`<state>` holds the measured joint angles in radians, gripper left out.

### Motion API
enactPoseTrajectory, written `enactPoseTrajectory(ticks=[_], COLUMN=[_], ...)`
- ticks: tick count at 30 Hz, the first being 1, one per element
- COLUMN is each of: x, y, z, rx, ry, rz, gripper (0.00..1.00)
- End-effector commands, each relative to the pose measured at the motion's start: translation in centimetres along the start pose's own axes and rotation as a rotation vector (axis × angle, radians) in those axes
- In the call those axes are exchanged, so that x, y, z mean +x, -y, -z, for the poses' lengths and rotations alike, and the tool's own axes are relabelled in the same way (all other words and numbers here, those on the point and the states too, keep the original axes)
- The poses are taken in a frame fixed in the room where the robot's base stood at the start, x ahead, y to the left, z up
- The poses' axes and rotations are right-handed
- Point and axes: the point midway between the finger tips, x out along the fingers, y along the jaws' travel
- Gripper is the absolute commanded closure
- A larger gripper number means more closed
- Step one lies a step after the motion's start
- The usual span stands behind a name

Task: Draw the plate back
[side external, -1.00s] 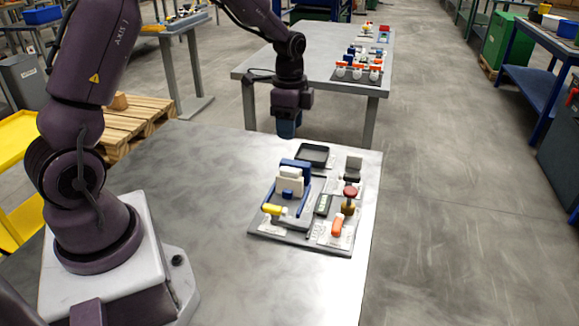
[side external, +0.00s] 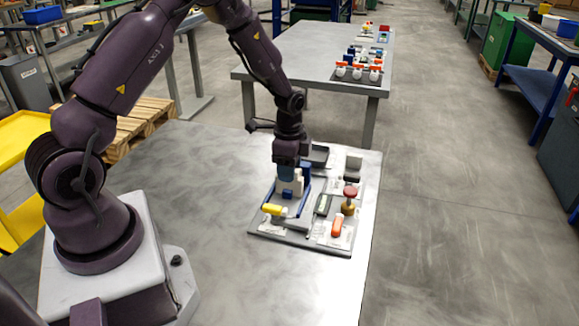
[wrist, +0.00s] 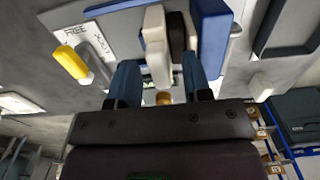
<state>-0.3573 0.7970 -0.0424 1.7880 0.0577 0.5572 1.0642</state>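The press has a cream upright plate (side external: 290,187) with a small blue block (side external: 287,195) low on its near face and a blue upright (side external: 306,171) behind it. My gripper (side external: 286,174) is pointing down over the top of the cream plate. In the wrist view my gripper (wrist: 160,66) has its two blue fingers spread apart, with the cream plate (wrist: 157,45) running between them. A dark brown layer and the blue upright (wrist: 212,32) stand beside the plate. I cannot tell whether either finger touches it.
A yellow-handled lever (side external: 272,209) lies at the front left of the grey base board (side external: 285,238). The table is clear left of the board.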

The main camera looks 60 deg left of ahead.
Motion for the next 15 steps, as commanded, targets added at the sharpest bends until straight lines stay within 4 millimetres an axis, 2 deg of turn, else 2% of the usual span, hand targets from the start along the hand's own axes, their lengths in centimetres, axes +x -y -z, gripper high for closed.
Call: enactPoseTrajectory(ticks=[1, 6, 11, 15], x=[0.0, 0.0, 0.0, -0.1], y=[0.0, 0.0, -0.1, -1.9], z=[0.0, 0.0, 0.0, 0.1], rx=[0.0, 0.0, 0.0, 0.003], ry=[0.0, 0.0, 0.0, 0.001], rz=[0.0, 0.0, -0.001, -0.002], gripper=[0.65, 1.0, 1.0, 1.0])
